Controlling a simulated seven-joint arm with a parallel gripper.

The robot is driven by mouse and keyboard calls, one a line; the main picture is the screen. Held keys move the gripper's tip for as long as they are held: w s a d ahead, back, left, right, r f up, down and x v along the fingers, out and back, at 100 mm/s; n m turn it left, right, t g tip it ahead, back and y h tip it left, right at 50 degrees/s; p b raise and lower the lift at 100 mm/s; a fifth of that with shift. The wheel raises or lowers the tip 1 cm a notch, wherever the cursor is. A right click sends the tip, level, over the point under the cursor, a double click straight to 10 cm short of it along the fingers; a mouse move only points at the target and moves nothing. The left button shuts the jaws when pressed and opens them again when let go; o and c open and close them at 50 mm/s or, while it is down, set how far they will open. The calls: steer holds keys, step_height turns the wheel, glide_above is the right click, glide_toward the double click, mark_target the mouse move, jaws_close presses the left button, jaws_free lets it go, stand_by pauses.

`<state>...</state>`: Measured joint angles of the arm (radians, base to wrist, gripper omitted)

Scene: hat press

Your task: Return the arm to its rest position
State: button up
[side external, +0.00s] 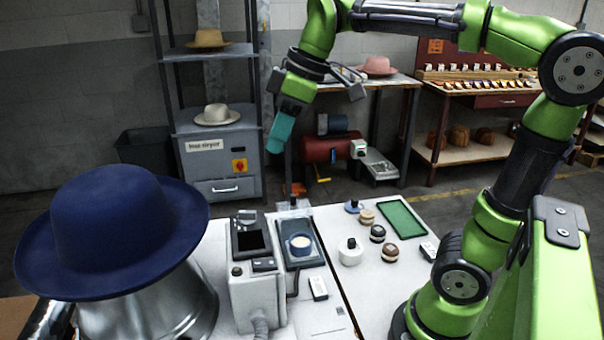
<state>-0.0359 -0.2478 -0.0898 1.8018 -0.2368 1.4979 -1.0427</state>
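My green arm (485,215) rises from the white table at the right and reaches left across the top of the picture. My gripper (279,135) hangs at its end, tilted down, with teal fingertips. It is in the air above the table, apart from the things on it. The fingers overlap from this side, so I cannot tell whether they are open or shut. No held thing shows.
A blue hat (115,225) sits on a metal form at the front left. A control box (258,295), a tray holding a round blue-rimmed piece (300,245), several small round tools and a green mat (401,220) are on the table. Shelves stand behind.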

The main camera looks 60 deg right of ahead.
steer(key=shift+s+d+r, duration=0.1)
steer(key=shift+s+r, duration=0.05)
steer(key=shift+r, duration=0.2)
steer(key=s+a+f+m+t, duration=0.1)
steer(key=s+f+m+t, duration=0.2)
steer(key=s+f+m, duration=0.5)
step_height(320, 180, down, 2)
steer(key=shift+s+a+f+m, duration=0.15)
steer(key=shift+s+a+m, duration=0.2)
steer(key=shift+m, duration=0.65)
